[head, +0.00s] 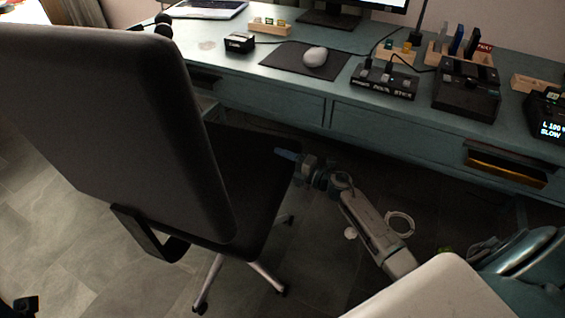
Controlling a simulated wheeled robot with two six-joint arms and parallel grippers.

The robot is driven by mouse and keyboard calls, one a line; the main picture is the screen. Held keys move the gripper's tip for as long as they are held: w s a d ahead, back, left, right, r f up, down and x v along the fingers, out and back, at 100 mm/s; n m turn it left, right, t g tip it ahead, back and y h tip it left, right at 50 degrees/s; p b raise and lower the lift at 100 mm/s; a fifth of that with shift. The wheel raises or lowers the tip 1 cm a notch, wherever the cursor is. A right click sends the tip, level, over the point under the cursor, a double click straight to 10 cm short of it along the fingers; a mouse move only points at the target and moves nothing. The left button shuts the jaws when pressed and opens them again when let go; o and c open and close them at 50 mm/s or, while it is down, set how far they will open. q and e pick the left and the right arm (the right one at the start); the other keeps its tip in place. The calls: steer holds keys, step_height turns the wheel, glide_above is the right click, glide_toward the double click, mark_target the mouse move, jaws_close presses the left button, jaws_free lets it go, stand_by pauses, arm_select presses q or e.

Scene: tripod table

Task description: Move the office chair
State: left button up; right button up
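The office chair (120,130) fills the left of the head view, its tall dark backrest toward me. Its dark seat (262,170) reaches toward the desk, and part of its metal base (262,272) shows below with casters on the floor. My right gripper (286,154) is at the right side of the seat, its bluish fingertips pointing left over or beside the seat edge. I cannot tell whether it touches the chair or how far its fingers are apart. My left gripper is not clearly in view.
A blue-green desk (250,75) with drawers runs behind the chair. One drawer (505,168) at the right stands partly open. A mouse (315,56), a monitor and several devices are on top. A white ring (400,224) lies on the floor. Tiled floor at lower left looks mostly clear.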

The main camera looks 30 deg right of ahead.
steer(key=o, duration=0.4)
steer(key=shift+s, duration=0.1)
steer(key=v, duration=1)
steer(key=shift+s+d+p, duration=0.25)
steer(key=shift+p, duration=0.05)
